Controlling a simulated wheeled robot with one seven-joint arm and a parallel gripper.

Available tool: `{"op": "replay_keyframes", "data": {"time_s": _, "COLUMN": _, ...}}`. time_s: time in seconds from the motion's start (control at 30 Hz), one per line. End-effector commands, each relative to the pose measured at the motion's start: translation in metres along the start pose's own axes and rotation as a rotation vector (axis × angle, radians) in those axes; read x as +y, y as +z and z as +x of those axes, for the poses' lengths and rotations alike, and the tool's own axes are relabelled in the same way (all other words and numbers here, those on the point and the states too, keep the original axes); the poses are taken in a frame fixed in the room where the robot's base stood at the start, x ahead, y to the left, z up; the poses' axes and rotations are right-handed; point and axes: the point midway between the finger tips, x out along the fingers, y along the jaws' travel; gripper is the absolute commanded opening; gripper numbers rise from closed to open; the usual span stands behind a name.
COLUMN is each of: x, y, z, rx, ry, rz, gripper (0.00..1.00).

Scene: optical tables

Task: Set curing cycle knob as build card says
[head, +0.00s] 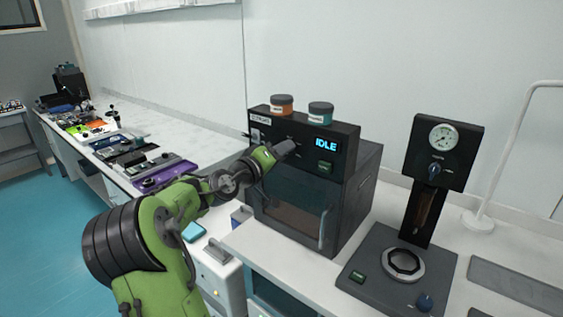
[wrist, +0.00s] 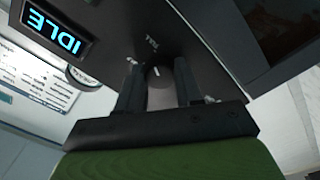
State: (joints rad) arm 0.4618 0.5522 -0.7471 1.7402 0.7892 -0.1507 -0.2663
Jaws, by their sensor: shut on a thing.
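The curing oven (head: 345,200) is a dark box with a glazed door and a front panel whose blue display (head: 325,145) reads IDLE. The display also shows in the wrist view (wrist: 55,33). My gripper (head: 286,148) is at the panel, left of the display, and hides the knob in the head view. In the wrist view, the dark round knob (wrist: 158,73) with a short white mark sits between the two fingers of my gripper (wrist: 158,80), which is shut on it. The dial markings are too small to read. I cannot identify the build card for certain.
An orange jar (head: 282,104) and a teal jar (head: 320,112) stand on the oven. A press with a gauge (head: 443,135) is to the right. A white sheet with printed lines (wrist: 40,78) shows at the wrist view's left, unreadable. A purple tray (head: 165,177) lies left.

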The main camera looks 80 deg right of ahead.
Motion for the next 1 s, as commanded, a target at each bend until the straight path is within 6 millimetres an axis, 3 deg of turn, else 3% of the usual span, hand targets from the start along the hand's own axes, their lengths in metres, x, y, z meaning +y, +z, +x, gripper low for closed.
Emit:
{"op": "replay_keyframes", "data": {"time_s": 0.77, "x": -0.0025, "y": 0.0015, "z": -0.0002, "rx": -0.006, "ry": -0.006, "rz": 0.101, "gripper": 0.05}}
{"op": "replay_keyframes", "data": {"time_s": 0.8, "x": -0.0025, "y": 0.0016, "z": -0.0002, "rx": -0.006, "ry": -0.006, "rz": 0.101, "gripper": 0.38}}
{"op": "replay_keyframes", "data": {"time_s": 0.93, "x": -0.0021, "y": 0.0012, "z": -0.0002, "rx": -0.005, "ry": -0.005, "rz": 0.101, "gripper": 0.58}}
{"op": "replay_keyframes", "data": {"time_s": 1.0, "x": -0.0017, "y": 0.0009, "z": -0.0002, "rx": -0.004, "ry": -0.004, "rz": 0.101, "gripper": 0.61}}
